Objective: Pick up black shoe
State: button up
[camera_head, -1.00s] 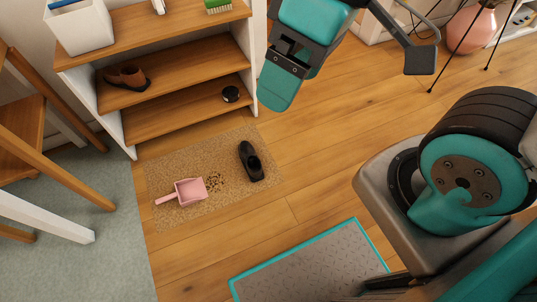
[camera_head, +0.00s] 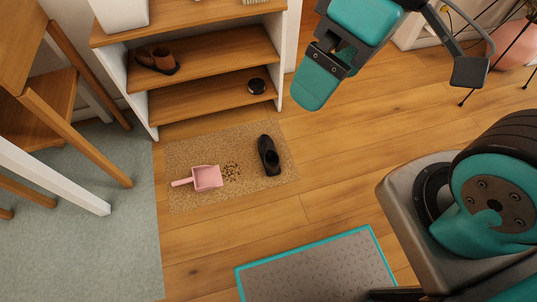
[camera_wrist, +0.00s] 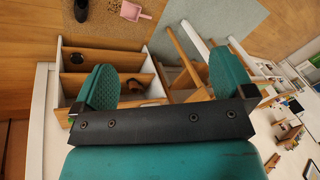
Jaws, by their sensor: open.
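The black shoe (camera_head: 268,156) lies on the right part of a tan mat (camera_head: 190,150) on the wooden floor. In the wrist view the shoe (camera_wrist: 81,10) shows at the top edge, partly cut off. My gripper (camera_head: 322,80) is up in the air, above and to the right of the shoe, well apart from it. In the wrist view my gripper (camera_wrist: 168,90) has its two teal fingers wide apart with nothing between them in its grasp.
A pink dustpan (camera_head: 207,177) and scattered crumbs (camera_head: 232,172) lie on the mat left of the shoe. A wooden shelf (camera_head: 205,100) with brown shoes (camera_head: 160,60) and a dark round tin (camera_head: 257,86) stands behind. A chair (camera_head: 75,135) is at left. Floor right of the mat is clear.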

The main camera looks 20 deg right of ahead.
aim_at(270, 159)
jog(key=z, duration=2.4)
jog(key=k, duration=1.1)
jog(key=u, duration=1.25)
jog(key=i, duration=0.5)
